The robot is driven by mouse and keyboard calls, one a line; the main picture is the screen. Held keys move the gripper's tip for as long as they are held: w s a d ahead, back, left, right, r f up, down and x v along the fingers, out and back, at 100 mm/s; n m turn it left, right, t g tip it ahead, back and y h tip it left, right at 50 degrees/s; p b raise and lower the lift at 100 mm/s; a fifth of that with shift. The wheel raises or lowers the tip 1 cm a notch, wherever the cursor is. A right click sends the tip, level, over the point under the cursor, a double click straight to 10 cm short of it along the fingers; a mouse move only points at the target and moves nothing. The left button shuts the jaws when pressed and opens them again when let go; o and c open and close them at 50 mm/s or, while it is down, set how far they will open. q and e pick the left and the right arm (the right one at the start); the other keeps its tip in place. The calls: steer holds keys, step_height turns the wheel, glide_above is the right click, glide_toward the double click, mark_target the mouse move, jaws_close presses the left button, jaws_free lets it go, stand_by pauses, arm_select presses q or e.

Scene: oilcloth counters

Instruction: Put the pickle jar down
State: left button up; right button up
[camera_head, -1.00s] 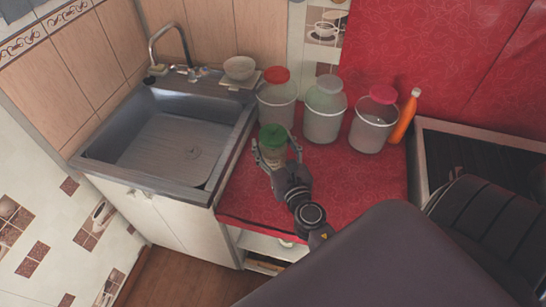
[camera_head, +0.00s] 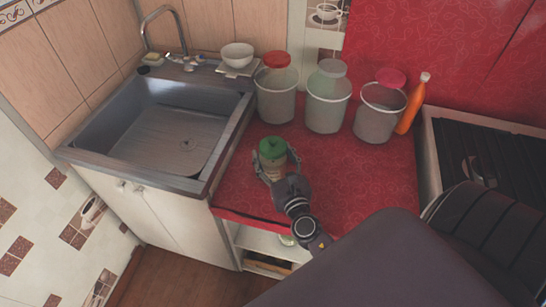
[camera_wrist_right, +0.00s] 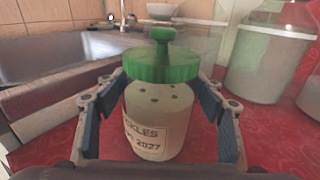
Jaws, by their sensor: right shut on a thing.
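The pickle jar (camera_head: 272,158) is a pale jar with a green knobbed lid and a label reading "...CKLES". It is upright over the left part of the red counter (camera_head: 345,180), near the sink. My right gripper (camera_head: 275,178) is shut on it, with one finger on each side of its body, as the right wrist view (camera_wrist_right: 160,125) also shows. The jar's base is partly hidden, and I cannot tell whether it touches the counter. My left gripper is not in view.
Three lidded containers stand behind the jar: red-lidded (camera_head: 276,100), pale-lidded (camera_head: 326,108) and pink-lidded (camera_head: 377,118). An orange bottle (camera_head: 410,108) stands beside them. The sink (camera_head: 165,140) is left, the dark stove (camera_head: 500,150) right. The counter right of the jar is clear.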

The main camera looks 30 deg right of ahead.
steer(key=shift+r, duration=0.15)
steer(key=o, duration=1.9)
steer(key=shift+f, duration=0.2)
steer(key=shift+s, duration=0.1)
steer(key=shift+r, duration=0.15)
steer(key=b+v, duration=0.3)
steer(key=v, duration=0.7)
steer(key=shift+s+a, duration=0.15)
steer(key=shift+s, duration=0.25)
steer(key=shift+s+a+r+b, duration=0.1)
steer(key=shift+s+a+b, duration=0.15)
steer(key=shift+s, duration=0.35)
